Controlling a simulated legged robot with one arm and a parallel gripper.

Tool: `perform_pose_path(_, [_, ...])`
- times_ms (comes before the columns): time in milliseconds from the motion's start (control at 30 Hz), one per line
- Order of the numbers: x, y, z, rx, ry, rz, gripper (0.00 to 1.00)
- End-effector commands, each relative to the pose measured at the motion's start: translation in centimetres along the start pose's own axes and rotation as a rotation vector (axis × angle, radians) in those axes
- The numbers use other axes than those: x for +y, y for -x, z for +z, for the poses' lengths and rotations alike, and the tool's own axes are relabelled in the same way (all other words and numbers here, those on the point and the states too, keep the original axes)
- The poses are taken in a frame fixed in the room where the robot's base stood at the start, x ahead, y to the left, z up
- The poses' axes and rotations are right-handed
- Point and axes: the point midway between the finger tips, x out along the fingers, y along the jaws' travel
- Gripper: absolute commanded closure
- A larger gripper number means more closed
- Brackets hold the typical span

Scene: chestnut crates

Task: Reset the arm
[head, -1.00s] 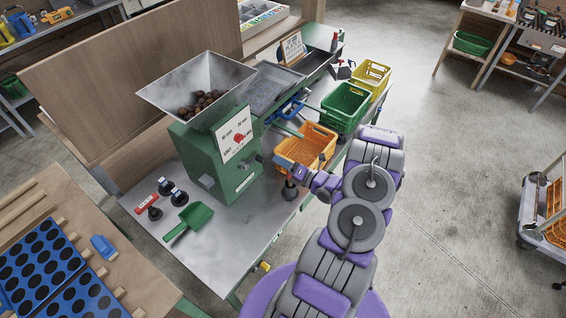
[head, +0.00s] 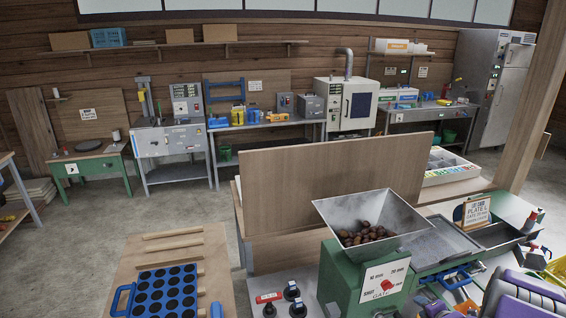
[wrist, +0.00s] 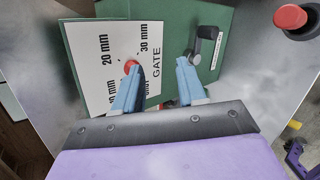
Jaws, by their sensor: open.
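My gripper (wrist: 160,85) shows in the wrist view with its two blue fingers spread apart and nothing between them. It faces the green machine (wrist: 240,20) with a white gate panel (wrist: 102,55) marked 20 mm and 30 mm and a red knob (wrist: 131,66). The left finger overlaps the panel just below the knob; I cannot tell if they touch. A dark crank (wrist: 204,40) is beyond the right finger. In the head view, part of my purple and grey arm (head: 525,292) shows at the bottom right; the gripper is out of that view.
In the head view, the machine's hopper (head: 335,214) holds chestnuts (head: 367,234). A wooden board (head: 335,180) stands behind. A blue holed tray (head: 165,290) lies on a wooden table at front left. Open floor lies at left.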

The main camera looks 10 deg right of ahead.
Motion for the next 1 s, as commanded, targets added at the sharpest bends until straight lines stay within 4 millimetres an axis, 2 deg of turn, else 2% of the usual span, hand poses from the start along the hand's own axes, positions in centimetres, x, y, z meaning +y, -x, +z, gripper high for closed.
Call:
perform_pose_path(33, [1.6, 0.3, 0.1, -0.018, -0.028, -0.044, 0.60])
perform_pose_path(267, [6.2, 3.4, -0.6, -0.140, -0.256, -0.241, 0.60])
perform_pose_path(467, [9.9, 7.8, -3.2, -0.259, -0.494, -0.367, 0.60])
perform_pose_path(567, [11.2, 10.5, -5.4, -0.314, -0.624, -0.421, 0.60])
perform_pose_path(767, [13.3, 16.6, -11.0, -0.411, -0.890, -0.523, 0.60])
perform_pose_path(1000, [13.5, 25.1, -19.6, -0.502, -1.196, -0.676, 0.60])
